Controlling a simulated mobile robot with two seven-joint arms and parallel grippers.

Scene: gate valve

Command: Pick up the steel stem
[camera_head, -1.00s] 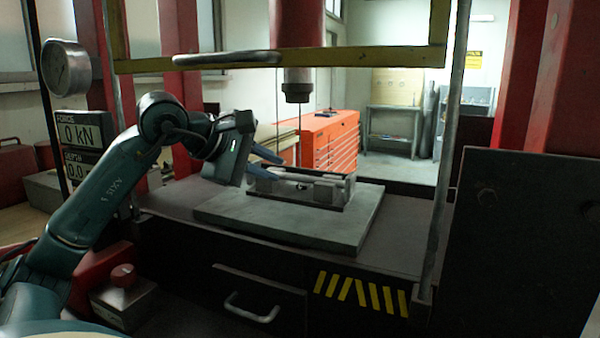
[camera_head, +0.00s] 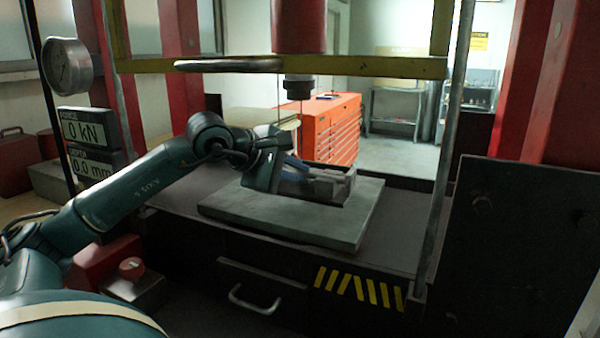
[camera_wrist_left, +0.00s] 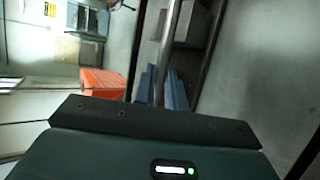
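The steel stem (camera_wrist_left: 172,35) is a thin grey rod in the left wrist view. It runs from the top edge down between the blue fingers of my left gripper (camera_wrist_left: 161,88). In the head view the left gripper (camera_head: 298,165) reaches over the grey support blocks (camera_head: 330,184), and its hand and fingers hide most of the stem there. The fingers lie close on both sides of the stem, but I cannot tell whether they press on it. My right gripper is in neither view.
The blocks stand on a grey plate (camera_head: 345,228) on the press bed. The press ram (camera_head: 298,88) hangs above the blocks. A yellow crossbar (camera_head: 390,66) and upright rods frame the space. An orange tool cabinet (camera_head: 332,128) stands behind.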

